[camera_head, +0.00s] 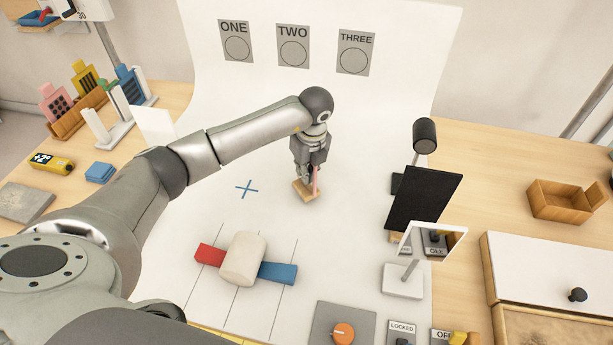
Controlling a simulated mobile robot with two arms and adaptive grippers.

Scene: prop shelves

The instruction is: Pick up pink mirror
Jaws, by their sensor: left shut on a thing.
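The pink mirror (315,182) shows as a thin upright pink strip above a small wooden base (304,195) on the white backdrop sheet. My left gripper (308,176) points down over it from above and is shut on it. The fingers hide much of the mirror, and its reflecting face cannot be seen. Whether the base touches the sheet or is just clear of it I cannot tell. My right gripper is not in view.
A black panel (424,198) and a white-framed mirror (432,242) stand to the right. A cream cylinder (243,259) lies across a red and blue bar (279,272) in front. A blue cross (247,189) marks clear sheet to the left. A wooden tray (568,201) is far right.

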